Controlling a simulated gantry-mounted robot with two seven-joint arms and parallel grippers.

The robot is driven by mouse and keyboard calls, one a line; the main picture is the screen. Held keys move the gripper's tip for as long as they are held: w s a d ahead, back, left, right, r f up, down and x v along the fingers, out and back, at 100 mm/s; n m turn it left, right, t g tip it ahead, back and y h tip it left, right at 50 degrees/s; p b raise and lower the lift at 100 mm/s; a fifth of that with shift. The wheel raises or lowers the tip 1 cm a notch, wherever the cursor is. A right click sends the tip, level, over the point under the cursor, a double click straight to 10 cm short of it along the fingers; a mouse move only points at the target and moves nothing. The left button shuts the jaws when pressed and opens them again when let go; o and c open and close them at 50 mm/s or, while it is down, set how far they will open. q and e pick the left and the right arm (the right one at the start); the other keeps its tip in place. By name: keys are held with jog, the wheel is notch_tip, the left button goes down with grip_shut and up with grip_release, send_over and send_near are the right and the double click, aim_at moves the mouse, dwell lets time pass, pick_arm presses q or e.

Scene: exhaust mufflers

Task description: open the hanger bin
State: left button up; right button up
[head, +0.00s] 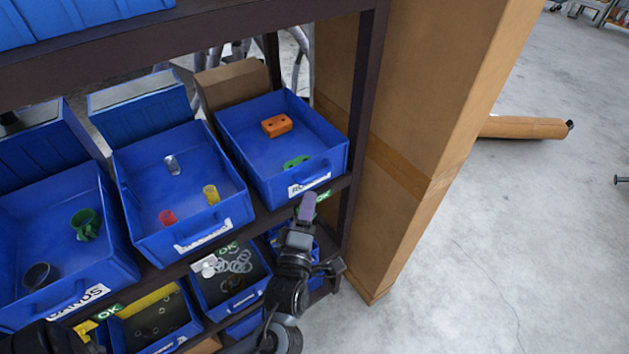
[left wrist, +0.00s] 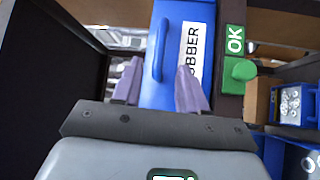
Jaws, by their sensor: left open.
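The blue bin (head: 255,150) with a label starting "RO" or "RU" sits at the right end of the shelf, open at the top. It holds an orange block (head: 276,125) and a green piece (head: 297,162). In the left wrist view, the bin front (left wrist: 185,15) has a label (left wrist: 192,55) whose visible letters read "UBBER", and a blue handle (left wrist: 158,45). My left gripper (head: 307,199) is open just in front of this bin front. Its purple fingers (left wrist: 157,75) stand either side of the handle's line; I cannot tell whether they touch it. My right gripper is not in view.
Two more blue bins (head: 222,185) (head: 115,262) stand to the left, with smaller bins on the shelf below. A green button (left wrist: 238,72) and OK sign (left wrist: 235,40) sit beside the bin front. A tall cardboard box (head: 400,130) stands right of the dark shelf post (head: 362,90).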

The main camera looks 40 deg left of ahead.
pick_arm(q)
jog(key=x, duration=0.7)
jog(key=shift+w+a, duration=0.15)
jog(key=shift+w, duration=0.05)
grip_shut()
